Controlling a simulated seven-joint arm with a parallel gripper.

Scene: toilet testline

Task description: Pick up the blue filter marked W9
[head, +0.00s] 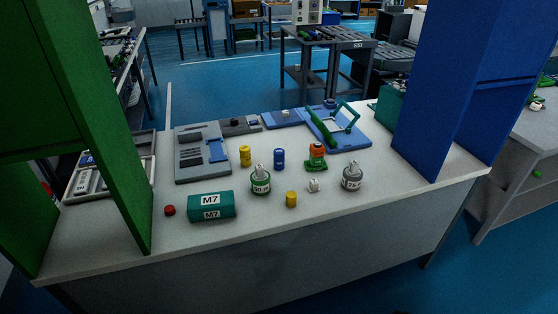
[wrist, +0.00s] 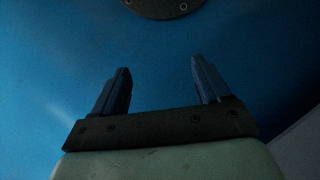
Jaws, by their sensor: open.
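A small blue cylinder (head: 279,159) with a pale marking stands upright on the grey-white worktop (head: 370,205) near its middle in the head view. It looks like the blue filter, but its marking is too small to read. My gripper (wrist: 162,85) shows only in the wrist view. Its two dark fingers are wide apart with nothing between them. Blue floor lies behind the fingers, and the blue cylinder is not in that view. My gripper is away from the worktop objects.
Close around it are a yellow cylinder (head: 245,156), a green-and-white weight (head: 260,181), an orange-and-green part (head: 316,157) and a grey weight (head: 352,178). A teal M7 block (head: 211,206) lies front left. A green panel (head: 105,120) and blue panel (head: 450,90) flank the worktop.

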